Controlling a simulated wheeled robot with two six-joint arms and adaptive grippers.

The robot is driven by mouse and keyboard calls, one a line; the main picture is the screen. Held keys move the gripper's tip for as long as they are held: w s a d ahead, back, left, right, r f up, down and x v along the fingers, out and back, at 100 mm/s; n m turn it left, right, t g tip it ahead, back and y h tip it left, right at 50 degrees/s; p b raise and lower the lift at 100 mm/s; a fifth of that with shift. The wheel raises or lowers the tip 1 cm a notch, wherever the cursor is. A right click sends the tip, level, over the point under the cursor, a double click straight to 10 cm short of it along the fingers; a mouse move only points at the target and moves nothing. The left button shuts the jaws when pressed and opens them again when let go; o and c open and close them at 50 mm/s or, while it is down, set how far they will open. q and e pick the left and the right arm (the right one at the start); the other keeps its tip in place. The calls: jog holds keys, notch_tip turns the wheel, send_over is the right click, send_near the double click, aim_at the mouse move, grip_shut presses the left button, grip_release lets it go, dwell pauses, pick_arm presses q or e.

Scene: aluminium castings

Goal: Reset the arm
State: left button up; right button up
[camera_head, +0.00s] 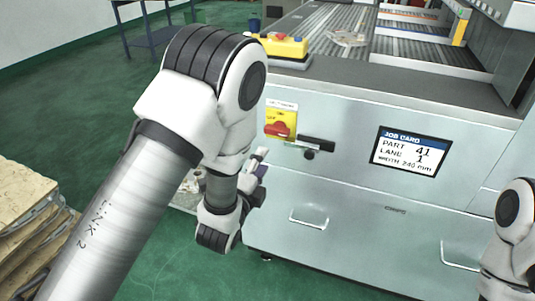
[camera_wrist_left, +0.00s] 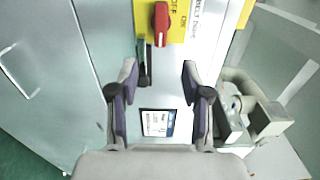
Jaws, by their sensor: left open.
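My left arm (camera_head: 215,105) comes in from the left and bends down in front of the grey machine. My left gripper (camera_head: 259,168) is partly hidden by its own wrist, close to the machine front. In the left wrist view its two fingers (camera_wrist_left: 160,82) are apart, with nothing held between them. Beyond them show a red rotary switch (camera_wrist_left: 161,22) on a yellow plate and a black handle (camera_wrist_left: 144,62). Part of my right arm (camera_head: 511,235) shows at the right edge of the head view; its gripper is not seen there.
The machine front (camera_head: 350,205) carries a job card screen (camera_head: 410,152) reading part 41, lane 1. A yellow control box (camera_head: 279,46) sits on top, near a slatted bed (camera_head: 338,22). Green floor (camera_head: 60,115) lies open behind my left arm.

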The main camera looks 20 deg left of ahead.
pick_arm(q)
jog(key=s+a+f+n+g+y+p, duration=0.1)
jog(key=s+a+f+n+g+p, duration=0.25)
jog(key=s+f, duration=0.45)
jog(key=s+a+f+n+g+p, duration=0.2)
jog(key=s+f+g, duration=0.35)
jog(key=f, duration=0.45)
jog(key=s+f+n+g, duration=0.3)
jog(key=s+n+g, duration=0.1)
jog(key=s+n, duration=0.3)
jog(key=s+f+n+g, duration=0.3)
jog(key=s+n+g, duration=0.2)
jog(key=s, duration=0.6)
jog(key=shift+s+d+f+n+h+p, duration=0.3)
jog(key=shift+s+d+f+n+p, duration=0.1)
jog(key=shift+n, duration=0.45)
jog(key=shift+w, duration=0.1)
